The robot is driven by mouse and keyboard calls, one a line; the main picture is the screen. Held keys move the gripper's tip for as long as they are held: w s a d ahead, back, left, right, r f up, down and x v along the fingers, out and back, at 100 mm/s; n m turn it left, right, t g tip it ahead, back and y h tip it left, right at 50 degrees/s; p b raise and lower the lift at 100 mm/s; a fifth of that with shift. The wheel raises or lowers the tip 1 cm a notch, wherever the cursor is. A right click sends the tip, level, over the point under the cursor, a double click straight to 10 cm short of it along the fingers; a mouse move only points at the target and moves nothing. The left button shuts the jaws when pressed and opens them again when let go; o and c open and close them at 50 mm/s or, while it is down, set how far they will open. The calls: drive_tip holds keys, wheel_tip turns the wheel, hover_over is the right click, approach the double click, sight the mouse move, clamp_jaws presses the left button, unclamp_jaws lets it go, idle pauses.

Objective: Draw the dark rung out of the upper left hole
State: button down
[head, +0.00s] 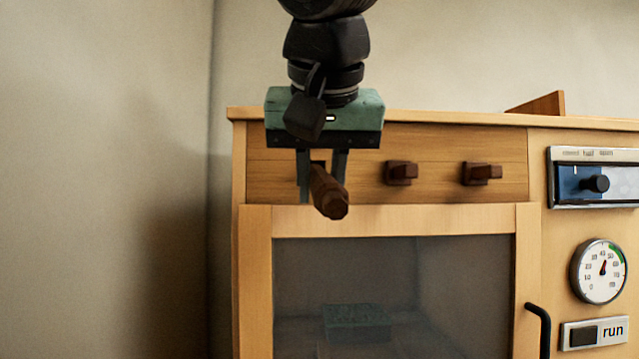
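The dark rung (328,194) is a brown faceted peg at the left of the upper wooden panel (440,150). It points out toward me and slightly down, and shows more length than the other two pegs. My gripper (323,178), with a green body, hangs down in front of the panel. Its two grey fingers stand close on either side of the rung and appear shut on it. A dark patch, seemingly the upper left hole, shows between the fingers behind the rung. I cannot tell whether the rung's far end is still inside.
Two short dark pegs, a middle one (401,173) and a right one (481,174), stick out of the same panel. Below is a glazed door (395,290) with a black handle (540,330). A blue dial panel (595,178) and a gauge (599,271) are at right. A bare wall is left.

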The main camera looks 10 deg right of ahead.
sight(323, 173)
drive_tip(key=shift+s+a+b, duration=0.15)
drive_tip(key=shift+s+b, duration=0.7)
drive_tip(key=shift+s, duration=3.7)
drive_tip(key=shift+w+p, duration=0.45)
drive_tip(key=shift+w, duration=2.25)
drive_tip(key=shift+w+d+p, duration=0.2)
drive_tip(key=shift+w+p, duration=0.5)
drive_tip(key=shift+w, duration=1.95)
